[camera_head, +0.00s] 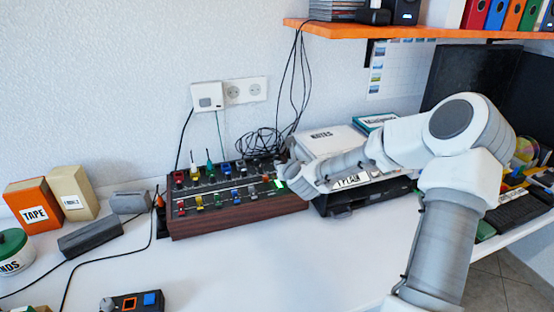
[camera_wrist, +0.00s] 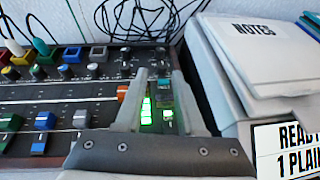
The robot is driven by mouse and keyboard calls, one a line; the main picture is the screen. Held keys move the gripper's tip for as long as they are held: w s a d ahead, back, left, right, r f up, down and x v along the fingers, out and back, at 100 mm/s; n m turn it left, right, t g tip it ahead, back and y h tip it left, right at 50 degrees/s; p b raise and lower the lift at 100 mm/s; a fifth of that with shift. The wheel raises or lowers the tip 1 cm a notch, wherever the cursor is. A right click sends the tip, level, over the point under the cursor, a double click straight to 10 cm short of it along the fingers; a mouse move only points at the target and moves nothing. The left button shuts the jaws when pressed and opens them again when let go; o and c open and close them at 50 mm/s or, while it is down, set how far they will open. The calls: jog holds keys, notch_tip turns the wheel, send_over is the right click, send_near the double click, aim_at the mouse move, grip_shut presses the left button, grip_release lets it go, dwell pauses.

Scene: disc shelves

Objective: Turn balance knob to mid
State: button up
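The mixing console (camera_head: 240,214) has a brown wooden case and a dark panel of coloured knobs and sliders. It stands against the back wall and also fills the left of the wrist view (camera_wrist: 60,108). My gripper (camera_wrist: 159,74) is over the console's right end, its fingers apart with nothing held. Lit green indicators (camera_wrist: 146,112) show between the fingers. Small dark knobs (camera_wrist: 125,56) lie just beyond the fingertips. No label for the balance knob is legible, so I cannot tell which control it is or its setting. In the head view, my wrist hides the console's right end.
Loose black cables (camera_wrist: 140,20) lie behind the console. An orange shelf (camera_head: 400,31) hangs above. The white tabletop (camera_head: 250,275) in front is mostly clear.

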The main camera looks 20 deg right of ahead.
aim_at(276, 156)
jog(key=b+x, duration=0.1)
jog(key=x, duration=1.2)
grip_shut()
